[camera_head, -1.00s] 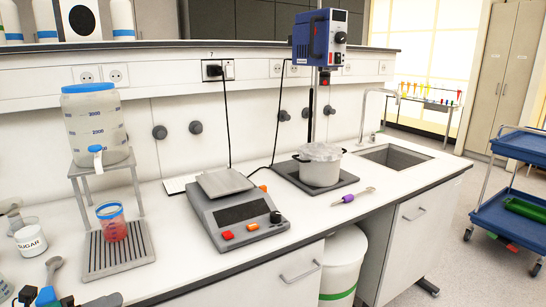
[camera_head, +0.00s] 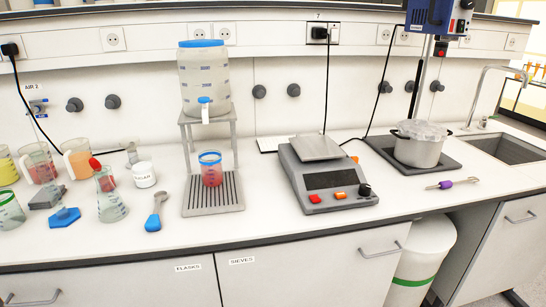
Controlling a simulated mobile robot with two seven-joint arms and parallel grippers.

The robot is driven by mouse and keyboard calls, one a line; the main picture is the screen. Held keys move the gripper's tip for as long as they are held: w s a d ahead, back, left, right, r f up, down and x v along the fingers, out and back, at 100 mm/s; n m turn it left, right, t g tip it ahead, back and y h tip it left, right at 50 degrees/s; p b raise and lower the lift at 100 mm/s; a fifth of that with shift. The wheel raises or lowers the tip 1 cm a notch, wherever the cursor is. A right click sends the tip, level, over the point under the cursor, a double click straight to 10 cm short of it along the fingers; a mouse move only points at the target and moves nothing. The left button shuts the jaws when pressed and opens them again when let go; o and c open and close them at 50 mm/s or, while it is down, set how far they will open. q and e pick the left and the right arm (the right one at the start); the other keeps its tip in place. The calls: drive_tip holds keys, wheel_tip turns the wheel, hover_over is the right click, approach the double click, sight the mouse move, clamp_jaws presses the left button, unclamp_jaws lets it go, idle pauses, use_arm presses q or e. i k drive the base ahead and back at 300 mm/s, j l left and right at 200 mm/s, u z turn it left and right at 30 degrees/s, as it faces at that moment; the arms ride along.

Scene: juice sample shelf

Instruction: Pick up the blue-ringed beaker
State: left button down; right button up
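The blue-ringed beaker (camera_head: 211,169) stands upright on the grey ridged drip tray (camera_head: 213,205). It holds red liquid and has a blue band at its top. It is below the spigot of the large blue-lidded dispenser (camera_head: 204,80), which rests on a grey stand (camera_head: 184,121). Neither of my grippers shows in the head view.
Left of the tray are a blue scoop (camera_head: 155,212), a sugar jar (camera_head: 144,174), a flask (camera_head: 109,200) and several beakers. To the right are a scale (camera_head: 326,182) and a pot (camera_head: 418,151) on a dark plate. The counter front edge is clear.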

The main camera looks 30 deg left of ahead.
sight(212, 173)
drive_tip(key=i+j+u, duration=0.15)
drive_tip(key=u, duration=1.2)
drive_tip(key=j+u, duration=0.2)
drive_tip(key=j, duration=0.25)
